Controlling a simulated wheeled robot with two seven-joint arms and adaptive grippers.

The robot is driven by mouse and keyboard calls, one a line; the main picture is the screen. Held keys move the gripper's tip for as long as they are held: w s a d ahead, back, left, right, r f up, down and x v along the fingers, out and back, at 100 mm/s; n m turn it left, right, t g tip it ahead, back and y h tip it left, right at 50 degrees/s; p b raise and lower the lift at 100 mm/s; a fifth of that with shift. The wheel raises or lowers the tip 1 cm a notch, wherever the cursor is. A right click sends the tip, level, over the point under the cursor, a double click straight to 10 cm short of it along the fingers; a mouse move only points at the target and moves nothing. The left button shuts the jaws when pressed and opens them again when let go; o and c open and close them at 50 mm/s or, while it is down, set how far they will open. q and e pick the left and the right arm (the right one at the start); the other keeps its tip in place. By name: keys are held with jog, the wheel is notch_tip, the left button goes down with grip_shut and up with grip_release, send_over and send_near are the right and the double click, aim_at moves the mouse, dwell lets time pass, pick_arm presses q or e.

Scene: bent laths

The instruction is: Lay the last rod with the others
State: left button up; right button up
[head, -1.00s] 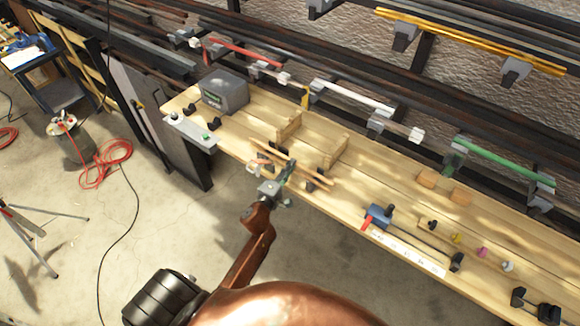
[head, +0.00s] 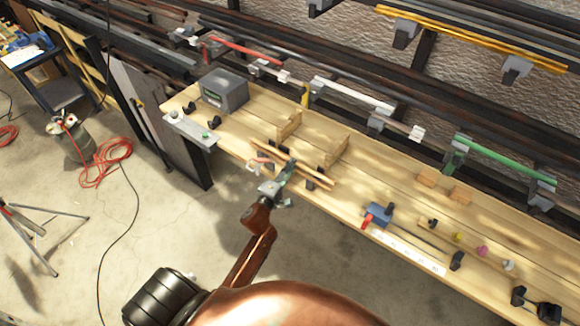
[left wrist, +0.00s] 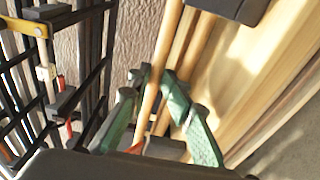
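Thin wooden rods (head: 318,177) lie slanting over small black supports at the front edge of the bench in the head view. My left gripper (head: 287,171) is at the middle of the rods, reaching in from the front. In the left wrist view a rod (left wrist: 172,25) runs between the green fingers (left wrist: 156,82), which close in on it from both sides. Another rod (left wrist: 185,38) lies beside it, close to the right finger. The fingers hide part of the rods, so their number is unclear. My right gripper is not in view.
Two notched wooden blocks (head: 289,126) (head: 336,151) stand behind the rods on the bench (head: 385,175). A grey box (head: 223,91) is at the left. A blue clamp-like tool (head: 378,214) and small coloured pieces lie to the right. Racks of bars run along the wall.

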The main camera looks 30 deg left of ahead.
pick_arm(q)
jog(key=shift+r, duration=0.3)
jog(key=shift+s+r, duration=0.1)
jog(key=shift+s, duration=0.25)
jog(key=s, duration=1.1)
jog(key=shift+d+r+p, duration=0.15)
jog(key=shift+d+p, duration=0.15)
jog(key=shift+p, duration=0.1)
jog(key=shift+s, duration=0.1)
